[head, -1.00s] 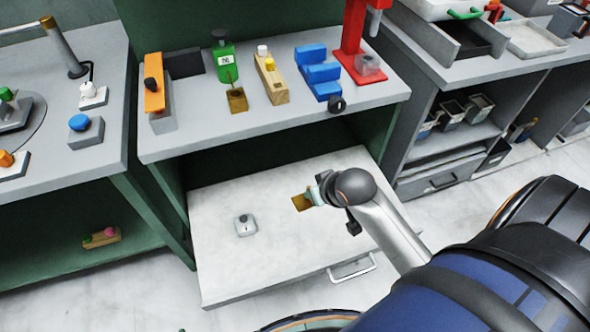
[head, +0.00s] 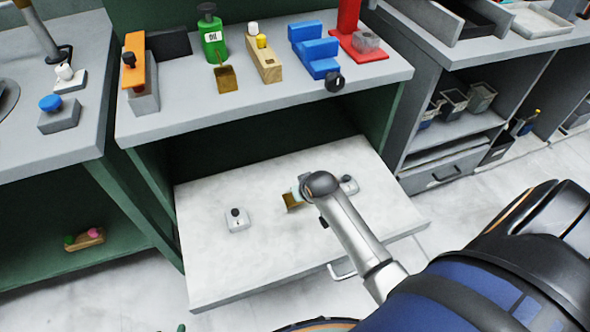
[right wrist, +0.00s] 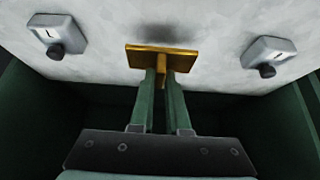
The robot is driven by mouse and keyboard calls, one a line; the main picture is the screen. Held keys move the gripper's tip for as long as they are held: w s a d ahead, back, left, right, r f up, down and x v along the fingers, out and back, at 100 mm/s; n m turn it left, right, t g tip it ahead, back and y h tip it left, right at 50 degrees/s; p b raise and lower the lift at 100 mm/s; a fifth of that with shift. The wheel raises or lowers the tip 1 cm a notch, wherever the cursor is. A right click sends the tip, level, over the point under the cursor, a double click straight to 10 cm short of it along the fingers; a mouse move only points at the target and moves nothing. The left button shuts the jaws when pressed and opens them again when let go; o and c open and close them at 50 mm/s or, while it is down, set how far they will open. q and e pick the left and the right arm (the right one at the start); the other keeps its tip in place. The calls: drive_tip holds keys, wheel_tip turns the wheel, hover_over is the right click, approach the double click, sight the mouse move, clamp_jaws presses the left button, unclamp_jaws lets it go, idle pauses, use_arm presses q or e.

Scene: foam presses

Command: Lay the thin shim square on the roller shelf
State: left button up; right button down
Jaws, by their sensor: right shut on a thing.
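My right gripper (right wrist: 163,75) is shut on the stem of a small brass square plate (right wrist: 161,54), the shim. In the right wrist view the plate is above the pale shelf surface, with a dark shadow beside it; it looks apart from the surface. The plate shows partly in the head view (head: 291,204), with my wrist covering the rest. The white pull-out shelf (head: 225,270), likely the roller shelf, extends from under the green bench. My left gripper is not in view.
Small grey blocks with black knobs stand on the shelf, one left (head: 237,221) and one right (head: 347,185) of the plate. Another brass square (head: 227,82) is on the bench above, near a green block (head: 213,40). The shelf's front is bare.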

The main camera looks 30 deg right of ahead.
drive_tip(key=shift+w+a+f+b, duration=0.15)
drive_tip(key=shift+w+f+b, duration=0.05)
drive_tip(key=shift+w+f, duration=0.3)
drive_tip(key=shift+w+a+f+b, duration=0.15)
drive_tip(key=shift+w+f, duration=0.2)
drive_tip(key=shift+f, duration=0.25)
wheel_tip(320, 180, down, 3)
drive_tip(key=shift+w+f+b, duration=0.1)
drive_tip(key=shift+b, duration=0.45)
drive_tip(key=c, duration=1.4)
unclamp_jaws()
drive_tip(key=shift+f, duration=0.15)
drive_tip(key=o, duration=0.5)
